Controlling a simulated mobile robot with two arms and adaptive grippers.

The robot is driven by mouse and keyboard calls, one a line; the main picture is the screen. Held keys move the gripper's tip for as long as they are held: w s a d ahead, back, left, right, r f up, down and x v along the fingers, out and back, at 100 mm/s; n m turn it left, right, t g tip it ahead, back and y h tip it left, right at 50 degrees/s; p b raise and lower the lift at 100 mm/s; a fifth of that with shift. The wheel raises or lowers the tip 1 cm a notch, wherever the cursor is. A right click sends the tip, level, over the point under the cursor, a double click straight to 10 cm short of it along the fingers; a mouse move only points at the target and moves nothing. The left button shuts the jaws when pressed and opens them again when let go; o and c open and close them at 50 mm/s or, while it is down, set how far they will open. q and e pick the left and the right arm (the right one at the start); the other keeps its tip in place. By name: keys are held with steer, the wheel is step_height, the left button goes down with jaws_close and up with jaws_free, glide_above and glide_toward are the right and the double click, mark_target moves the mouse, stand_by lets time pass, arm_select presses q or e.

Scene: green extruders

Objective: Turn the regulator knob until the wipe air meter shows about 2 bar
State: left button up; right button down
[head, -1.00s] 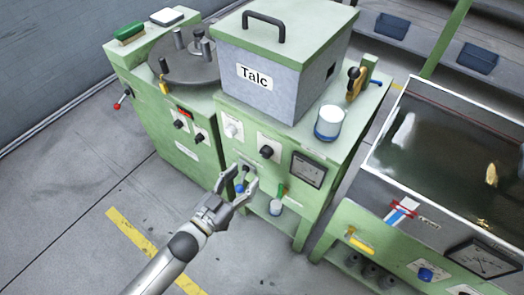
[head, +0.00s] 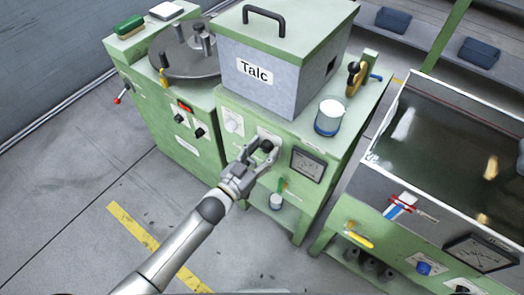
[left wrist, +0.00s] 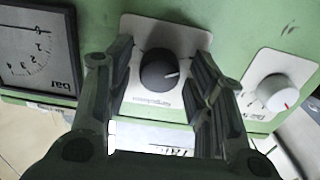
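The black regulator knob (head: 267,146) is on a white plate on the green machine's front, below the Talc box. In the left wrist view the knob (left wrist: 160,69) has a white pointer line and sits between my fingers. My left gripper (head: 265,149) is open, one finger on each side of the knob, with gaps showing in the wrist view. The meter (head: 307,165) beside the knob also shows in the wrist view (left wrist: 38,48), upside down and marked bar. Its needle appears near 0, but the exact reading is unclear. My right gripper is out of view.
A white knob (left wrist: 280,92) is on the other side of the black knob. A white-and-blue cup (head: 329,117) stands on the machine top. A water trough with another meter (head: 480,254) is at right.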

arm_select(q)
steer(key=c, duration=0.7)
steer(key=shift+c, duration=0.3)
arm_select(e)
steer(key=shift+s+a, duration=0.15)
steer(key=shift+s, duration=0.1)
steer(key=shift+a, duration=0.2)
